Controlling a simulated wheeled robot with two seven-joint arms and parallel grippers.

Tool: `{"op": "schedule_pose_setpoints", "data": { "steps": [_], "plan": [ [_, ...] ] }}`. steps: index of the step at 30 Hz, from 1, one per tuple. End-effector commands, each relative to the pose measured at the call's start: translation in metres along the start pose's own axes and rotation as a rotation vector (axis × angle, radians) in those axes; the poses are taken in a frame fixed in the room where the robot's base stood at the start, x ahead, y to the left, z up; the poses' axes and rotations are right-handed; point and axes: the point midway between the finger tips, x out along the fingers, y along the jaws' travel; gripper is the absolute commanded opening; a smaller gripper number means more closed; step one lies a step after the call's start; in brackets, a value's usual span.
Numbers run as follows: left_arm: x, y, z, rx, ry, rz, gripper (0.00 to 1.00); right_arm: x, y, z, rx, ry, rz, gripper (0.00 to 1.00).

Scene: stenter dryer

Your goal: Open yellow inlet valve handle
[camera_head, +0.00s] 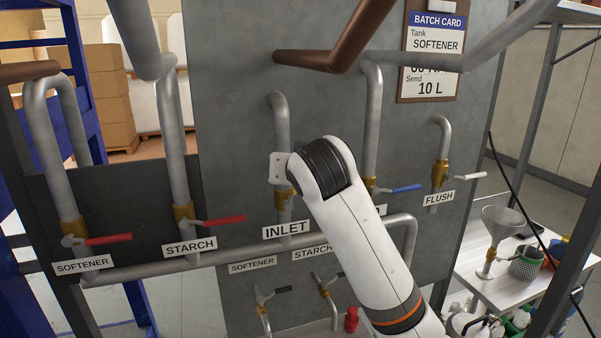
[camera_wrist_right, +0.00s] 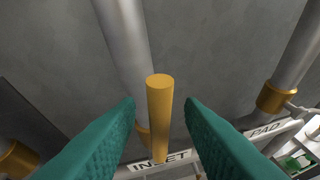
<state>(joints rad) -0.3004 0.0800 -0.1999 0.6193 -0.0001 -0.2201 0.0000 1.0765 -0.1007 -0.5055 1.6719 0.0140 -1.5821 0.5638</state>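The yellow inlet valve handle (camera_wrist_right: 160,112) points toward the right wrist camera, above the INLET label (camera_wrist_right: 178,157). My right gripper (camera_wrist_right: 160,104) is open, with its two teal fingers on either side of the handle and a visible gap on each side. In the head view my right arm comes up from the bottom right and ends in front of the inlet pipe (camera_head: 281,120), above the INLET label (camera_head: 286,230). There the arm hides the yellow handle and my fingertips. My left gripper is in no view.
Red-handled softener (camera_head: 108,239) and starch (camera_head: 222,221) valves are left of the inlet. A blue-handled valve (camera_head: 405,188) and the flush valve (camera_head: 468,177) are right. Black-handled valves (camera_head: 277,292) sit below. A white table (camera_head: 500,295) with a funnel stands at right.

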Motion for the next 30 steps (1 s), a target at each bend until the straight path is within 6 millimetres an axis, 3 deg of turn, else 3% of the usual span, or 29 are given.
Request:
{"op": "schedule_pose_setpoints", "data": {
  "steps": [15,21,30],
  "plan": [
    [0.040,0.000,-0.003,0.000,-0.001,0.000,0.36,-0.097,0.000,-0.002,0.000,-0.004,0.003,0.35],
    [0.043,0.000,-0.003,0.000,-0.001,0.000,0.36,-0.112,0.000,-0.001,-0.001,-0.001,0.002,0.35],
    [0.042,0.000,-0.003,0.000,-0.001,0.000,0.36,-0.113,0.000,-0.001,-0.001,0.000,0.001,0.35]
  ]
}}
